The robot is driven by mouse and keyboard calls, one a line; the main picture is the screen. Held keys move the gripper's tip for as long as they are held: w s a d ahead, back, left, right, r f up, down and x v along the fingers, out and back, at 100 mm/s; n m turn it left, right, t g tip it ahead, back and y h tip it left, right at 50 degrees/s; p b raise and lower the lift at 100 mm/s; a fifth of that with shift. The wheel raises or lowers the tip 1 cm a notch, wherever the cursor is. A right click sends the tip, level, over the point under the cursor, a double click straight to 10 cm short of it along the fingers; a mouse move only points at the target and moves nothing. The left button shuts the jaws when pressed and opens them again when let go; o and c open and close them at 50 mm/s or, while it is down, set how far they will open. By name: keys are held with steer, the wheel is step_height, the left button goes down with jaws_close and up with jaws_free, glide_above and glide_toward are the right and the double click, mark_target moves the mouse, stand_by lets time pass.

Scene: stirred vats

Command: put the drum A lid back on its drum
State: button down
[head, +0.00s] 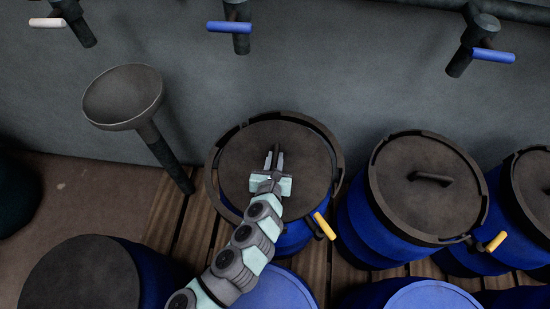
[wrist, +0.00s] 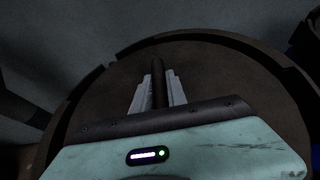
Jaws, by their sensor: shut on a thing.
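A round dark brown lid (head: 305,150) with a bar handle is at the middle blue drum (head: 293,238). My gripper (head: 274,160) is shut on the lid's handle, its fingers on either side of the bar. In the wrist view the handle (wrist: 158,82) stands between the two grey fingers, with the lid (wrist: 220,75) beneath. The lid lies inside the outline of the drum's dark clamp ring (head: 213,180). I cannot tell whether it rests on the rim or is slightly above it. A yellow lever (head: 324,226) sticks out from the ring's front right. No drum letter is readable.
A lidded drum (head: 428,188) with a yellow lever (head: 496,241) stands right, another (head: 535,185) beyond it. A grey funnel (head: 123,97) on a pipe stands left. Blue-topped drums (head: 430,295) and a dark-topped one (head: 80,275) are in front. Valves with blue handles (head: 229,27) hang above.

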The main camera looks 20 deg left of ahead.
steer(key=shift+f, duration=0.1)
steer(key=c, duration=1.3)
jaws_free()
steer(key=shift+o, duration=0.2)
steer(key=p+v, duration=0.3)
steer(key=v, duration=0.7)
steer(key=shift+s+d+p, duration=0.1)
steer(key=shift+s+p, duration=0.2)
steer(key=shift+s, duration=0.05)
